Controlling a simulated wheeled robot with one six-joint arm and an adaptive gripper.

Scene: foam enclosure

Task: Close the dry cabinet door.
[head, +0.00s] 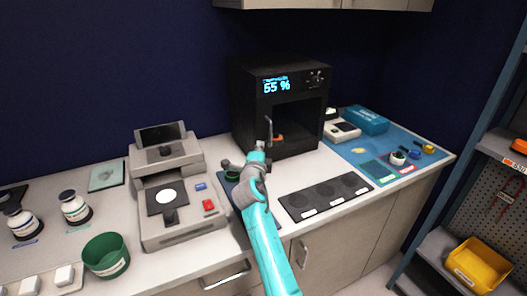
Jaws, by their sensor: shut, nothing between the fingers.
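The dry cabinet (250,105) is a black box at the back of the counter with a lit display reading 55 %. Its dark front opening (308,118) shows below the display. A thin grey upright handle (268,130) stands at the left of the opening; the door panel itself is hard to make out against the black body. A small orange item (278,137) shows behind the handle, low in the opening. My gripper (262,147) is shut and empty, just in front of the cabinet's lower left, close below the handle. I cannot tell whether they touch.
A grey instrument (180,228) stands left of my arm, with a green cup (106,255) and bottles further left. A dark tray (325,196) lies to the right. A blue mat (385,152) with small items is at the far right. A wall cupboard (330,4) hangs above.

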